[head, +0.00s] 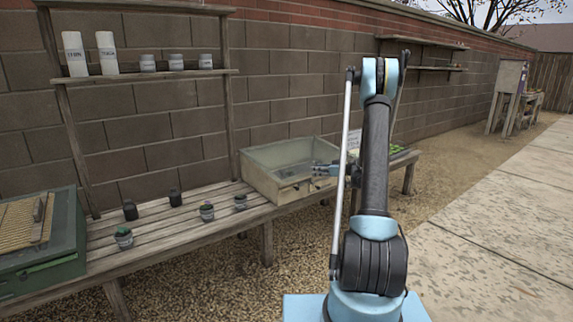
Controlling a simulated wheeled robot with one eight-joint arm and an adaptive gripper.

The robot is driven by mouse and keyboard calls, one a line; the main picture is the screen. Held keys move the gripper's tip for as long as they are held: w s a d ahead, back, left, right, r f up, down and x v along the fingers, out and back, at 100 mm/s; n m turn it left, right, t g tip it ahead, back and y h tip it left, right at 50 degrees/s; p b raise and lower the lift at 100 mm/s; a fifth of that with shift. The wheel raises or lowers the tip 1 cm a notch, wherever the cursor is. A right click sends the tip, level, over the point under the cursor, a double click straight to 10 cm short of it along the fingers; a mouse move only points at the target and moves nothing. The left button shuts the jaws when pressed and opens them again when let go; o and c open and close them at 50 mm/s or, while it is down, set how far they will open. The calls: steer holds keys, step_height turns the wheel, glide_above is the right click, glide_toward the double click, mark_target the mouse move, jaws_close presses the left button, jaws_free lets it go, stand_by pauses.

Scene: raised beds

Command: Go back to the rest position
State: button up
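My gripper (318,168) shows in the head view at the right end of the grey-walled bin (262,179) on the slatted bench (155,235). It points left, near the bin's right wall. My arm rises in front of the bench and hides part of the gripper's surroundings. The fingers are small and dark, so I cannot tell whether they are open or shut. I see nothing clearly held in them.
Small potted plants (123,238) and dark pots (130,210) stand on the bench. A green box (40,268) sits at its left end. A shelf (150,77) holds white containers (106,53). The paved path (500,215) at right is clear.

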steer(key=s+a+r+m+g+h, duration=0.15)
steer(key=s+r, duration=0.25)
steer(key=s, duration=0.5)
steer(key=s+a+r+m+g+h, duration=0.15)
steer(key=s+r, duration=0.25)
steer(key=s, duration=0.5)
steer(key=s+a+r+g+h, duration=0.15)
steer(key=s+r, duration=0.25)
steer(key=s, duration=0.6)
steer(key=s+d+f+m+g+h, duration=0.1)
steer(key=s+d+f+h, duration=0.1)
steer(key=s, duration=0.8)
steer(key=s+d+f+m+g+h, duration=0.1)
steer(key=s+d+f+m+h, duration=0.1)
steer(key=s, duration=0.8)
steer(key=s+d+f+m+g+h, duration=0.1)
steer(key=s+d+f+m+h, duration=0.1)
steer(key=s, duration=0.8)
steer(key=shift+s+d+f, duration=0.4)
steer(key=shift+f, duration=0.5)
